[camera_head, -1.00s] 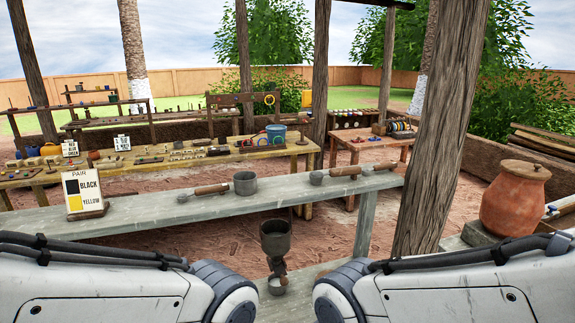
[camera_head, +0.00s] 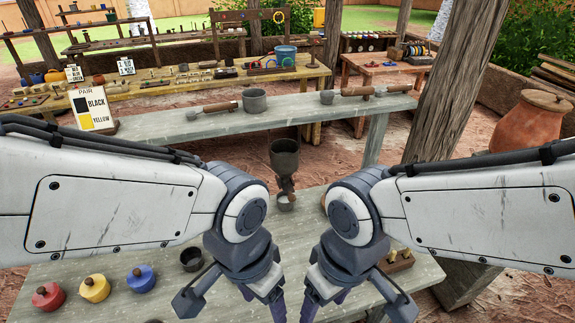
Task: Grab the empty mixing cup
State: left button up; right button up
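A small dark, round, open cup (camera_head: 191,259), likely the mixing cup, stands upright on the near grey table (camera_head: 110,257). It is left of my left gripper and apart from it; its inside looks dark and empty. My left gripper (camera_head: 232,304) points down over the table with its fingers spread, nothing seen between them. My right gripper (camera_head: 354,304) hangs beside it, fingers also spread and empty. The fingertips are close to or past the bottom edge of the picture. A larger grey cup (camera_head: 254,101) stands on the bench behind.
Red (camera_head: 48,297), yellow (camera_head: 95,288) and blue (camera_head: 141,279) lidded pots line the near table's left. A dark funnel (camera_head: 285,156) stands over a small cup (camera_head: 286,200) beyond my grippers. A wooden block with pegs (camera_head: 398,261) is at right. A BLACK/YELLOW sign (camera_head: 93,109) stands on the bench.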

aim_at(283, 204)
jog(key=u, duration=3.85)
jog(key=k, duration=1.45)
jog(key=z, duration=1.55)
